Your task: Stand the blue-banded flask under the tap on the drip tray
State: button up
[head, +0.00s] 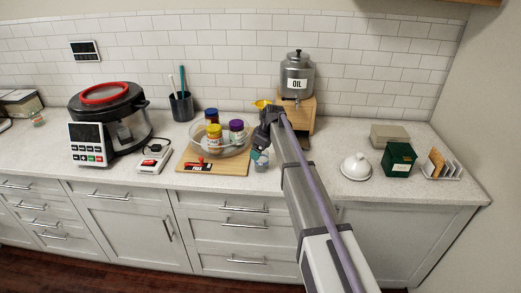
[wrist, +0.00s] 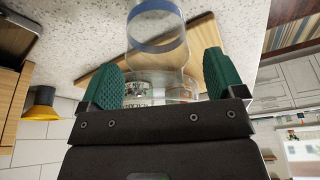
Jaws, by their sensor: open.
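The blue-banded flask (wrist: 157,42) is clear glass. In the wrist view it shows just beyond my open gripper (wrist: 160,74), between the lines of its two green finger pads. In the head view the flask (head: 261,164) is small on the counter, right of the wooden board, with my gripper (head: 259,150) at its top. I cannot tell whether the pads touch it. The steel oil dispenser (head: 296,72) stands on a wooden stand (head: 308,116), with its tap low in front. A dark drip tray (head: 305,143) shows at the stand's foot, largely hidden by my arm.
A yellow funnel (head: 262,104) is beside the stand. Left of the flask are a wooden board (head: 236,184) and a glass bowl of jars (head: 237,149). A white domed dish (head: 356,167), a green box (head: 398,158) and a rack (head: 441,168) stand to the right.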

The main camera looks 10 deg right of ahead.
jog(key=p+v, duration=1.1)
jog(key=v, duration=0.1)
jog(key=s+m+g+h, duration=0.2)
jog(key=s+m, duration=0.8)
jog(key=s, duration=2.7)
jog(key=shift+s+d+f+h+b, duration=0.25)
jog(key=shift+d+f+h+b, duration=0.15)
jog(key=shift+f, duration=0.1)
jog(key=shift+o, duration=0.2)
jog(key=shift+s+m, duration=0.15)
jog(key=shift+m, duration=0.25)
jog(key=shift+a+f, duration=0.1)
